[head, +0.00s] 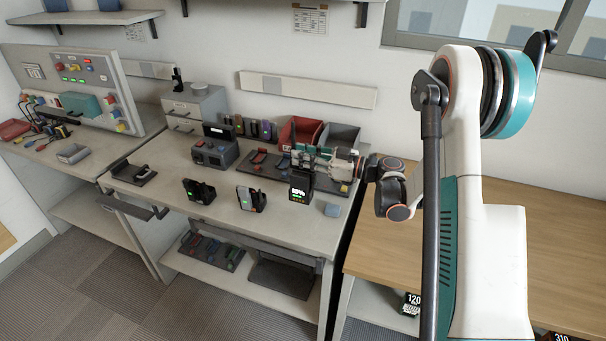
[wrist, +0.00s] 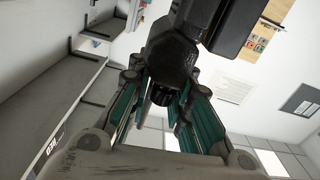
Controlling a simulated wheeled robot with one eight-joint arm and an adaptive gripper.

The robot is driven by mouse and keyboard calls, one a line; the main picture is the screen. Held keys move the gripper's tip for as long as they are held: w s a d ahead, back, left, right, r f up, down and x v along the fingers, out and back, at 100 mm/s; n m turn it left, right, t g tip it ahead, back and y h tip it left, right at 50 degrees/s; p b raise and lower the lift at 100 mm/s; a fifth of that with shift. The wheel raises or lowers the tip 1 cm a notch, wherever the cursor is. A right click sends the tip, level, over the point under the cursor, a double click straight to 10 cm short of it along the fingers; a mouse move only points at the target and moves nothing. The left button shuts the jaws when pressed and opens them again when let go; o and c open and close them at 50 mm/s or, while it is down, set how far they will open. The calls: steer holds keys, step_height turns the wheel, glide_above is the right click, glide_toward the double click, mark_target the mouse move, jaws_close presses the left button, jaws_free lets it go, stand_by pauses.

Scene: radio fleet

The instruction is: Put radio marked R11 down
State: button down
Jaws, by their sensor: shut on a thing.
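My gripper (head: 304,154) is above the right part of the grey workbench (head: 225,205), pointing left in the head view. In the wrist view my gripper (wrist: 165,95) has its teal-lined fingers closed around a black handheld radio (wrist: 182,55). The radio's marking cannot be read, and in the head view the fingers and clutter behind mostly hide it. Below the gripper stands a dark unit with a lit readout (head: 301,187). To its left are two small black desk units with green lights, one dark (head: 199,191) and one with a pale front (head: 250,199).
Behind the gripper are a red bin (head: 300,131), a grey bin (head: 340,137) and a dark tray with red items (head: 262,166). A grey box device (head: 215,151) stands further left.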

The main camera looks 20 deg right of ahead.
mark_target(304, 169)
steer(key=shift+f+b, duration=0.8)
steer(key=shift+f, duration=1.6)
steer(key=shift+f, duration=0.15)
steer(key=c, duration=1.5)
jaws_free()
steer(key=shift+o, duration=0.2)
steer(key=shift+d+r, duration=0.1)
steer(key=shift+r, duration=0.1)
steer(key=p+v, duration=0.2)
steer(key=v, duration=1)
steer(key=shift+p, duration=0.35)
